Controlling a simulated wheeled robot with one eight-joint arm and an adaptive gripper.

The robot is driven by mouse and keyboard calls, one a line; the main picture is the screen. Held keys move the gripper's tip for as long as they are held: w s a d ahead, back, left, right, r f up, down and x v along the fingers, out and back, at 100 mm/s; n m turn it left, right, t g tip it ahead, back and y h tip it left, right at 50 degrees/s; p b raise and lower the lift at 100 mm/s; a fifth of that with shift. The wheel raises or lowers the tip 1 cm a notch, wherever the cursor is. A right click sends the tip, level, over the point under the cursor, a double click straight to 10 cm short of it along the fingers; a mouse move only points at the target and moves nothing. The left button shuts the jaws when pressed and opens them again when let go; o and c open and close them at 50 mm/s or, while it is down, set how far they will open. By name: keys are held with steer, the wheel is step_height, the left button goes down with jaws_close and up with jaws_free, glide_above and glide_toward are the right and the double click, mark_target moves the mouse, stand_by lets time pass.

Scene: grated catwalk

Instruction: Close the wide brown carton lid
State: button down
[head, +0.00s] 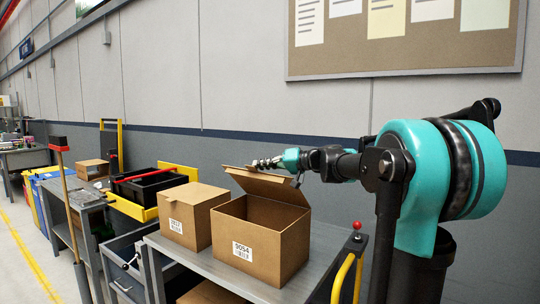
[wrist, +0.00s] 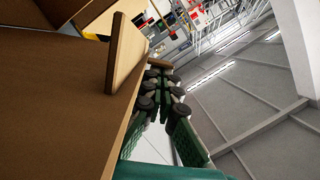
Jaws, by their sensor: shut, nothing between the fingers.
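The wide brown carton (head: 262,245), with a white label reading 9054, stands open on a grey bench. Its lid (head: 270,187) is raised and tilted, hinged along the rear edge of the opening. My gripper (head: 262,163) is shut and empty at the lid's upper edge, on the wall side. I cannot tell whether it touches the lid. In the wrist view the shut fingers (wrist: 160,80) lie beside a large brown cardboard panel (wrist: 55,95) that looks like the lid. The carton's inside is partly visible in the head view.
A smaller brown carton (head: 187,215) stands just left of the wide one, its top covered. Another carton (head: 210,293) shows low in front. A red-knobbed lever (head: 356,227) rises at the bench's right end. The wall (head: 230,100) is behind.

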steer(key=s+a+f+n+t+h, duration=0.1)
steer(key=s+a+f+n, duration=0.1)
steer(key=f, duration=0.6)
steer(key=s+a+f+n+h, duration=0.1)
steer(key=s+a+f+n, duration=0.2)
steer(key=f, duration=0.6)
steer(key=shift+s+a+n+t, duration=0.2)
steer(key=shift+s+n+t, duration=0.2)
steer(key=shift+s+n, duration=0.5)
steer(key=shift+s, duration=0.25)
